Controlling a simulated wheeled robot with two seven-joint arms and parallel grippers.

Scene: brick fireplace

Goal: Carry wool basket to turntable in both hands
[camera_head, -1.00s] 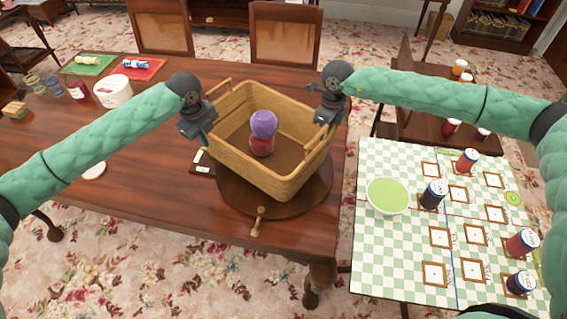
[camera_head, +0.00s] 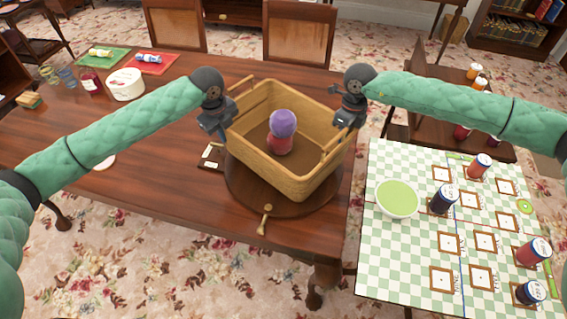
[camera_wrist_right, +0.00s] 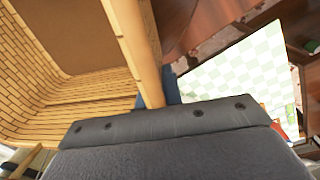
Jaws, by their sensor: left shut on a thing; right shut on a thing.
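The wool basket (camera_head: 290,182) is a tan woven box with a raised handle at each end. It holds a purple wool ball (camera_head: 283,123) on top of a red one (camera_head: 279,144). The round, dark wooden turntable (camera_head: 245,190) shows beneath the basket; I cannot tell whether the basket rests on it or hangs just above. My left gripper (camera_head: 229,122) is shut on the basket's left handle. My right gripper (camera_head: 343,125) is shut on its right handle (camera_head: 331,152). The right wrist view shows that handle (camera_wrist_right: 140,50) running down into the jaws, with the fingertips mostly hidden.
The turntable's wooden peg (camera_head: 265,219) sticks out at the front. A small card (camera_head: 210,157) lies left of it on the brown table (camera_head: 150,190). A checkered table (camera_head: 390,250) with a green bowl (camera_head: 397,198) and jars stands right.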

